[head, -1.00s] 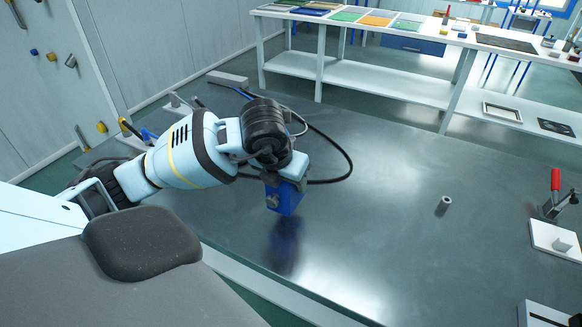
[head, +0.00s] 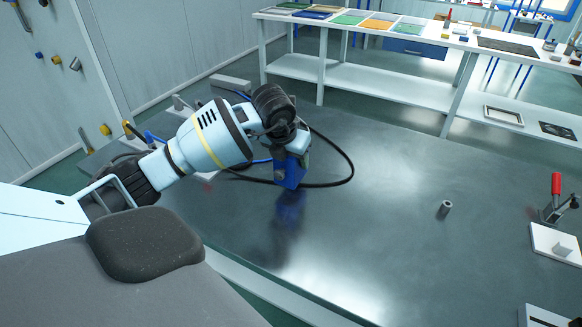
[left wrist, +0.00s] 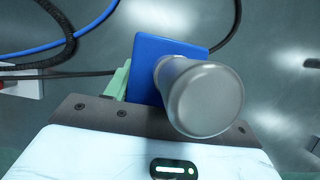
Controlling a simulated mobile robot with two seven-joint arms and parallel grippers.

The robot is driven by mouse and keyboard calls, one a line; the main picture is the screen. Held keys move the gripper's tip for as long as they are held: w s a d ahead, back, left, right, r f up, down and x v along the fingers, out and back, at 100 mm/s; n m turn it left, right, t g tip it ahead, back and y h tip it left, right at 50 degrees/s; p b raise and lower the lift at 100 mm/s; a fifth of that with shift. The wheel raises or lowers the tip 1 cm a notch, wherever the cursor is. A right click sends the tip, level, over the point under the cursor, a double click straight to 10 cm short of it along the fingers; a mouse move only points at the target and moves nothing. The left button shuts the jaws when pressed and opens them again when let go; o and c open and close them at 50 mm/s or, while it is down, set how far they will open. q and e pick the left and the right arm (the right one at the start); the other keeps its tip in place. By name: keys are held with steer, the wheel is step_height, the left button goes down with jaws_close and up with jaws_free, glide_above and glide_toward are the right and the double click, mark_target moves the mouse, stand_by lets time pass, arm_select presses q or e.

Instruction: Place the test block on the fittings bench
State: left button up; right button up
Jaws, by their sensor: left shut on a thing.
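The blue block (head: 289,173), which I take to be the test block, is held in my left gripper (head: 291,158) above the dark grey bench top (head: 390,230). Its reflection shows on the shiny top below it, with a gap between. In the left wrist view the block (left wrist: 180,48) has a grey round metal knob (left wrist: 205,98) towards the camera. A pale green finger (left wrist: 118,82) lies along the block's left side. The knob hides the other finger. I cannot tell which bench is the fittings bench. My right gripper is out of view.
A small grey cylinder (head: 444,209) stands on the grey top. A red-handled clamp (head: 556,190) and a white plate (head: 555,244) are at the right. Black and blue cables lie behind my gripper. A white bench (head: 350,76) with several items stands beyond. The grey top's middle is clear.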

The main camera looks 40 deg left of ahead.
arm_select(q)
steer(key=shift+f, duration=1.55)
steer(key=shift+f, duration=0.1)
steer(key=o, duration=1.4)
steer(key=shift+s+d+f, duration=0.1)
steer(key=shift+o, duration=0.2)
steer(key=v, duration=1.2)
steer(key=shift+p, duration=0.35)
